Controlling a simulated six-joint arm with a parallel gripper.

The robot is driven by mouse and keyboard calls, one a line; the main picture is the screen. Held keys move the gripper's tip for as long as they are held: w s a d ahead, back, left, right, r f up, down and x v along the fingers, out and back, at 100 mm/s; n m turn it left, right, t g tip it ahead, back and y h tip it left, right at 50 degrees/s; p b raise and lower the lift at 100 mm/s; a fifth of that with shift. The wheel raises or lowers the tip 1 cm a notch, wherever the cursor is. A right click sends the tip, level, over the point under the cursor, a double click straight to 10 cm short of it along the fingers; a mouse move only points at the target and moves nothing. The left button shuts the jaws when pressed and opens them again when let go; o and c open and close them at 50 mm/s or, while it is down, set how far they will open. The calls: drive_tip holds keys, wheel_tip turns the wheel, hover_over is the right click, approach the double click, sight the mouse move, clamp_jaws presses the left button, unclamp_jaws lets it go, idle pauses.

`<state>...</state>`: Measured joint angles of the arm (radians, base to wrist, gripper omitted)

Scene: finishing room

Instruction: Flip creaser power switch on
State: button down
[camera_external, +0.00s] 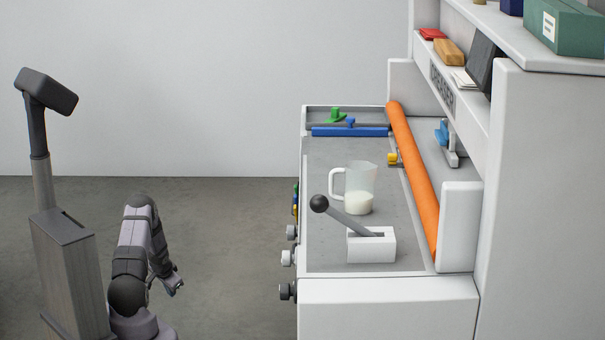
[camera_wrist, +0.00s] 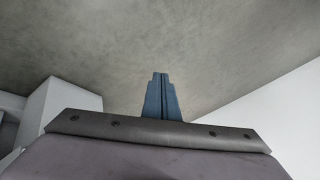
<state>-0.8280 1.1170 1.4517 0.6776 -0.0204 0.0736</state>
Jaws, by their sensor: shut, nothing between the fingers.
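The creaser is the large white machine (camera_external: 388,302) on the right of the external view, with a dark name plate (camera_external: 442,86). A lever with a black ball knob (camera_external: 319,204) leans to the left from a white box (camera_external: 371,247) on its grey bed. A blue lever-like part (camera_external: 442,132) sits on a pale mount behind the orange roller. No part is clearly marked as the power switch. My gripper (camera_external: 174,287) is low over the floor, left of the machine and well apart from it. In the wrist view its blue fingers (camera_wrist: 161,78) are together and empty.
A clear measuring jug (camera_external: 361,180) with white contents stands behind the lever box. An orange roller (camera_external: 415,180) runs along the bed. A blue bar (camera_external: 350,132) lies at the far end. Floor between arm and machine is clear.

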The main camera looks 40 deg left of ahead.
drive_tip(key=w+a+r+m+t, duration=0.3)
drive_tip(key=w+r+m+t, duration=0.25)
drive_tip(key=w+r, duration=0.6)
drive_tip(key=w+d+r+m+t+h, duration=0.2)
drive_tip(key=w+r+m+t, duration=0.15)
drive_tip(key=r, duration=0.25)
drive_tip(key=w+d+r+m+t+h, duration=0.1)
drive_tip(key=w+d+r+m+t, duration=0.15)
drive_tip(key=w+r, duration=0.25)
drive_tip(key=d+r+m+t+h, duration=0.1)
drive_tip(key=d+r+m+h, duration=0.6)
drive_tip(key=d+r+m, duration=0.15)
drive_tip(key=s+d+r+m+g+h, duration=0.3)
drive_tip(key=s+d+m+h, duration=0.3)
drive_tip(key=d+h, duration=0.3)
drive_tip(key=shift+d+r+m, duration=0.5)
drive_tip(key=shift+d+m, duration=0.1)
drive_tip(key=shift+m, duration=0.3)
drive_tip(key=shift+w, duration=0.15)
drive_tip(key=x, duration=1.4)
